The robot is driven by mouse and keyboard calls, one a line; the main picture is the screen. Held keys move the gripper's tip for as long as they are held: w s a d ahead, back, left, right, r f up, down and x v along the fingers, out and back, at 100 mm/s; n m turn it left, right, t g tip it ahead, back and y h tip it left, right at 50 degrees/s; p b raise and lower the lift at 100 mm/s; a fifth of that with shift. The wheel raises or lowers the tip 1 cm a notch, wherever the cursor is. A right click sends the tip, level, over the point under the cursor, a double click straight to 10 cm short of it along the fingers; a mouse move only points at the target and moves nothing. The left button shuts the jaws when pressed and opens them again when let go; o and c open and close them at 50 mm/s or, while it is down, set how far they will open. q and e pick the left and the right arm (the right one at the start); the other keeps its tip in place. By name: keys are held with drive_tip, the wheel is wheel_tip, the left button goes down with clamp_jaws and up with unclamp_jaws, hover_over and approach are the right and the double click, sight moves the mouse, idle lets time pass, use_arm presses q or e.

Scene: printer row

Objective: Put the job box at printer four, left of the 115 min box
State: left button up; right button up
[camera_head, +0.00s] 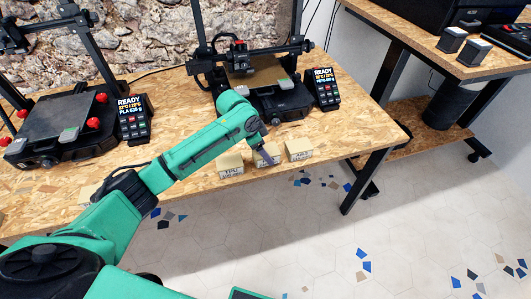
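Three small tan boxes with printed labels stand in a row at the table's front edge, before the right printer (275,98): a left box (230,167), a middle box (267,158) and a right box (299,151). Their labels are too small to read surely, so I cannot tell which is the job box or the 115 min box. My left gripper (264,154) points down at the middle box and partly covers it. Whether its fingers grip the box is not clear. My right gripper is not in view.
Another printer (60,125) with a display stands at the left. A further pale box (88,192) is partly hidden behind my arm. The right printer's display (325,88) reads READY. Bare table (352,115) lies right of the boxes; a second table (420,30) stands farther right.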

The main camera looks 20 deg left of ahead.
use_arm(q)
drive_tip(key=shift+f, duration=0.55)
drive_tip(key=o, duration=1.5)
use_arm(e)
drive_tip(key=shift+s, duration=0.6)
use_arm(q)
drive_tip(key=v, duration=1.2)
